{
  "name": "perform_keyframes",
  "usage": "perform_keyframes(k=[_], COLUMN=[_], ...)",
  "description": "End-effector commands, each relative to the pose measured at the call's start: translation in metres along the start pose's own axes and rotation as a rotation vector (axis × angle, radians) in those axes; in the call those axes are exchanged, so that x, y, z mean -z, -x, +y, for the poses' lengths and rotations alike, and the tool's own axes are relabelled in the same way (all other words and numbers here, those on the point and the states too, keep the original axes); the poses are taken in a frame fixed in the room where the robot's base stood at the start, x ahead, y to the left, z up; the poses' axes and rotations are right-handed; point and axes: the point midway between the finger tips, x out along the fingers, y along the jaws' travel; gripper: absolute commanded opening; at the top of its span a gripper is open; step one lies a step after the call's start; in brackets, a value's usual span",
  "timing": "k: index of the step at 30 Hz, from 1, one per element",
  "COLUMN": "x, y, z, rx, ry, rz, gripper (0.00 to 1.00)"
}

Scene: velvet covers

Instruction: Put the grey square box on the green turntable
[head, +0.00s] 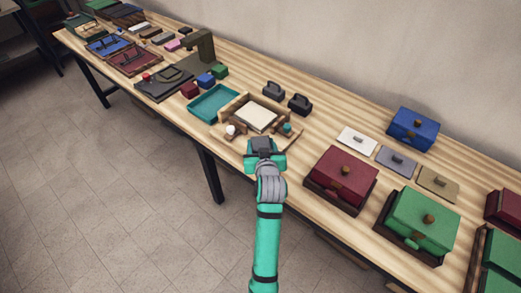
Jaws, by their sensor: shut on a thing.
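My gripper (263,143) is at the front edge of the table, just in front of a wooden stand with a cream square top (258,117). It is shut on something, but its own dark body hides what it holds. I cannot make out a grey square box for sure; a flat grey square piece with a knob (397,161) lies to the right. I see no clear green turntable. A teal square tray (213,103) lies left of the stand, and a small teal piece (287,128) is at the stand's right.
A dark red box (342,175), a green box (424,222) and a blue box (414,124) stand on the right of the long wooden table (330,112). Two dark handled pieces (300,104) are behind the stand. Cases and small blocks crowd the far left.

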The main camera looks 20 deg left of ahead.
Motion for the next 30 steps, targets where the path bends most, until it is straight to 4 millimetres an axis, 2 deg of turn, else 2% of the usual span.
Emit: perform_keyframes(k=[1, 6, 18, 19, 21, 30], x=[-0.009, -0.025, -0.029, -0.029, -0.029, -0.028], y=[-0.003, -0.010, -0.011, -0.012, -0.012, -0.011], z=[-0.001, -0.001, -0.001, -0.001, -0.001, -0.002], rx=[0.001, 0.001, 0.000, 0.000, 0.001, 0.001], ry=[0.000, 0.000, 0.000, 0.000, 0.000, 0.001], rz=[-0.004, -0.001, -0.001, -0.001, -0.001, 0.000], gripper=[0.28, 0.28, 0.28, 0.55, 0.72, 0.72])
